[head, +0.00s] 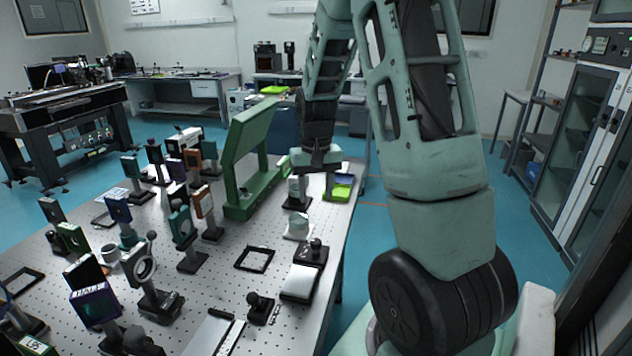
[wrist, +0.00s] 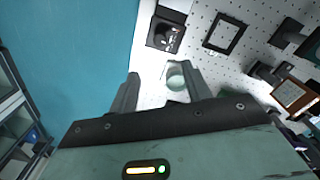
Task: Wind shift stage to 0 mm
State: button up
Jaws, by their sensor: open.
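My gripper (head: 314,172) points down over the right side of the perforated optical table, near its far end. In the wrist view my gripper (wrist: 161,72) has its two fingers apart with nothing held between them. A pale rounded knob-like piece (wrist: 177,76) shows beside the right finger; it looks like the pale piece on a light base (head: 298,226) in the head view. A black block with a dark knob (head: 314,251) stands nearer the robot and shows in the wrist view (wrist: 166,34). I cannot tell which is the shift stage; no scale is readable.
A tall green bracket (head: 245,160) stands left of my gripper. A flat black frame (head: 255,259) lies on the table (head: 225,285), and several mounted optics crowd its left side. A yellow-green tray (head: 342,187) is at the right edge. Blue floor lies beyond.

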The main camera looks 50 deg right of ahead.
jog(key=shift+r, duration=1.5)
jog(key=s+a+n, duration=0.1)
jog(key=a+n, duration=0.7)
jog(key=a, duration=1.9)
jog(key=s+a+n, duration=0.7)
jog(key=s+a, duration=0.7)
jog(key=s, duration=0.2)
jog(key=shift+y, duration=0.3)
